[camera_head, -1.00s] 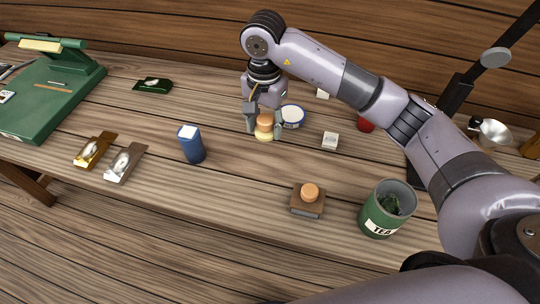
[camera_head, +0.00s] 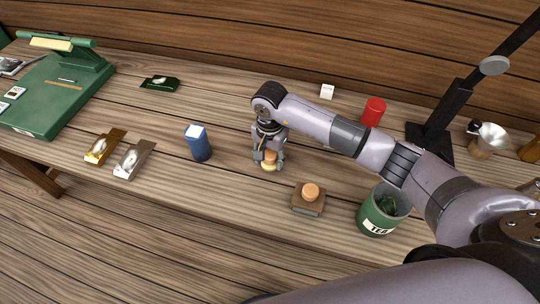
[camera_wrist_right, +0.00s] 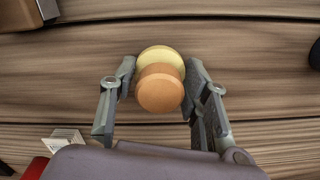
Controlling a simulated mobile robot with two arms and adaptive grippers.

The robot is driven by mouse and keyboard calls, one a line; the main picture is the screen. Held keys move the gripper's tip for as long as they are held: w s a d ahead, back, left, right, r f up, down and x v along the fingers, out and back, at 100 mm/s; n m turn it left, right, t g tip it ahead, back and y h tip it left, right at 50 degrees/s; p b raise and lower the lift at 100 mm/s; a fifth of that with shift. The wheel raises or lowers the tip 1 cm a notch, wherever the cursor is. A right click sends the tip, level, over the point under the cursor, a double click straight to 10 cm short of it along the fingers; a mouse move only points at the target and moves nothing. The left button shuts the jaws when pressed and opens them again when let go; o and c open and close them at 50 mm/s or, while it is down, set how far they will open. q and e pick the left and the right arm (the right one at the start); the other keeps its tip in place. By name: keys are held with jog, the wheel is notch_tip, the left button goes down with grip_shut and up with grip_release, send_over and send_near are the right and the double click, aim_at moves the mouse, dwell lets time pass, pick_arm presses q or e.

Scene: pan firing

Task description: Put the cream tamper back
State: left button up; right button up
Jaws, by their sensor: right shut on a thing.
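The cream tamper (camera_head: 269,166) has a pale cream base and an orange-brown wooden knob. My right gripper (camera_head: 268,158) is shut on it, pointing down over the middle of the table. In the right wrist view the tamper (camera_wrist_right: 160,78) sits between the two fingertips (camera_wrist_right: 160,72), knob toward the camera. I cannot tell whether its base touches the table. A brown block (camera_head: 307,207) with a round wooden knob (camera_head: 311,191) on top stands to the right, nearer the front edge. My left gripper is not in view.
A blue canister (camera_head: 199,147) stands left of the gripper. A green TEA tin (camera_head: 376,222) is at right, by my arm. Gold (camera_head: 98,149) and silver (camera_head: 129,162) pieces lie at left.

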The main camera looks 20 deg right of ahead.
aim_at(270, 154)
jog(key=shift+f+b, duration=0.2)
jog(key=shift+b, duration=0.15)
jog(key=o, duration=1.4)
jog(key=shift+r, duration=0.1)
jog(key=shift+c, duration=0.2)
jog(key=shift+r+p, duration=0.15)
jog(key=shift+p, duration=0.15)
notch_tip(270, 154, up, 11)
jog(key=b, duration=0.3)
jog(key=shift+r+b, duration=0.1)
jog(key=shift+b, duration=0.25)
jog(key=shift+r, duration=0.4)
